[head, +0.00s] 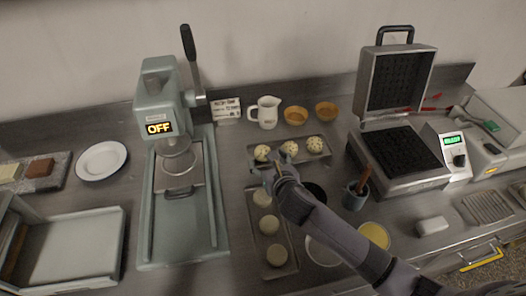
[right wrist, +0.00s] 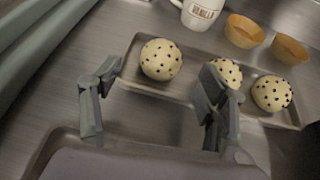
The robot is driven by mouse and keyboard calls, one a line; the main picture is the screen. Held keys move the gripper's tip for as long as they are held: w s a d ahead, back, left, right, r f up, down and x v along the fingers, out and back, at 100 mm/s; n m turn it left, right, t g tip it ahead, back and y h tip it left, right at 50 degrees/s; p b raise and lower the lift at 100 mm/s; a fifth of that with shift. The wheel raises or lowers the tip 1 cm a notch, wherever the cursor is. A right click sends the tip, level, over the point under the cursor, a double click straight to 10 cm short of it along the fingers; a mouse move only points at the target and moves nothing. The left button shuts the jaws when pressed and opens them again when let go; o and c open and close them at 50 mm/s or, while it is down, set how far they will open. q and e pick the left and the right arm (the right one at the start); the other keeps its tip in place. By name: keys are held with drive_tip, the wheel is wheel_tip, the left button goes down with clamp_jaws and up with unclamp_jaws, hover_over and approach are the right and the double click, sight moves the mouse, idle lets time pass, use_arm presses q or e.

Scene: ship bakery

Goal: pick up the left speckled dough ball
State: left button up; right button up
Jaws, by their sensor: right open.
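The left speckled dough ball (head: 262,152) sits at the left end of a small metal tray (head: 318,157). The middle speckled ball (head: 289,148) and the right speckled ball (head: 314,143) lie on the same tray. My right gripper (head: 270,176) is open and empty at the tray's near left side. In the right wrist view the left ball (right wrist: 161,59) shows ahead of the gap between my fingers (right wrist: 155,98), not touching them. The right finger partly hides the middle ball (right wrist: 228,72). My left gripper is not in view.
A tray of plain dough balls (head: 268,224) lies below my gripper. A green press (head: 160,95) reading OFF stands left. A white vanilla jug (head: 265,112) and two paper cups (head: 296,115) stand behind the tray. A waffle iron (head: 398,150) is open at right.

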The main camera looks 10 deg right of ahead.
sight(263, 151)
drive_tip(key=x, duration=0.4)
drive_tip(key=shift+w+r, duration=0.1)
drive_tip(key=shift+w, duration=0.15)
drive_tip(key=shift+d, duration=0.1)
drive_tip(key=shift+c, duration=0.4)
drive_tip(key=shift+s, duration=0.15)
drive_tip(key=c, duration=1.2)
